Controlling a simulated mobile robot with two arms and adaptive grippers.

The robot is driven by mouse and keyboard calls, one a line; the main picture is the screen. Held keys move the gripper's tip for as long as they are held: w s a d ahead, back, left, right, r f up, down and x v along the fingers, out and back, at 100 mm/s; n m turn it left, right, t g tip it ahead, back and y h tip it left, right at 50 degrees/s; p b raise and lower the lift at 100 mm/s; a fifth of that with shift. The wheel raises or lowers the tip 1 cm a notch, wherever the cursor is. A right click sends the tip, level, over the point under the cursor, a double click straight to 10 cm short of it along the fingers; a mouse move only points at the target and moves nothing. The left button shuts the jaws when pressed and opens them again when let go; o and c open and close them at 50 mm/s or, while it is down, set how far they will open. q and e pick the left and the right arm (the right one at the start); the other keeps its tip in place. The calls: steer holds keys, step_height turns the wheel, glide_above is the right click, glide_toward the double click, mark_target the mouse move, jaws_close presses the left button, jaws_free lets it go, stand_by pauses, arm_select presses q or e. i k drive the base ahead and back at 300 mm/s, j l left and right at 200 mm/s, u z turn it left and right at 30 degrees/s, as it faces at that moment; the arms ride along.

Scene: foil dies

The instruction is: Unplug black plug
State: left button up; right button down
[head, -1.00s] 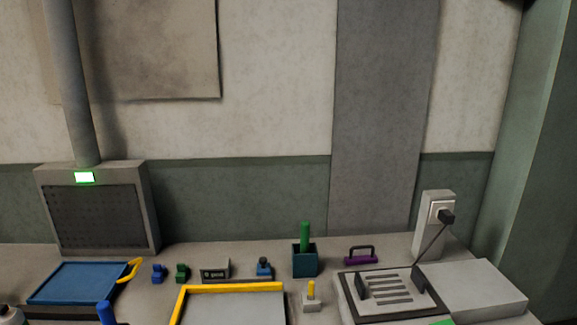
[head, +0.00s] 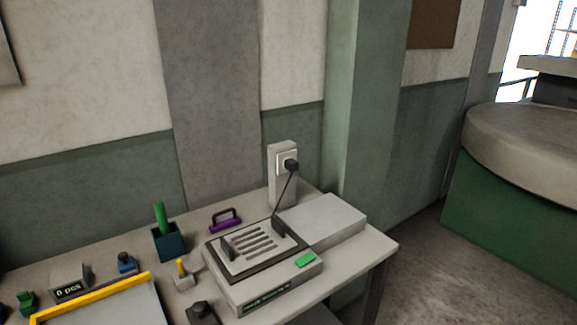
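The black plug (head: 291,165) sits in the white socket (head: 281,160) on the front of a grey upright post (head: 278,187) at the back right of the table. A dark cord (head: 284,194) runs from the plug down to a grey machine with a slotted dark-framed top (head: 254,247). Neither of my grippers shows in the head view.
A pale flat box (head: 323,217) lies right of the machine, below the socket. A purple-based handle (head: 225,221), a teal cup with a green stick (head: 168,243) and a yellow-rimmed tray (head: 92,298) stand to the left. The table's right edge (head: 384,254) borders open floor.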

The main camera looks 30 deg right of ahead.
mark_target(291, 164)
steer(key=i+l+u, duration=0.1)
steer(key=l+u, duration=0.2)
steer(key=l, duration=0.55)
steer(key=l+u, duration=0.3)
steer(key=l, duration=0.5)
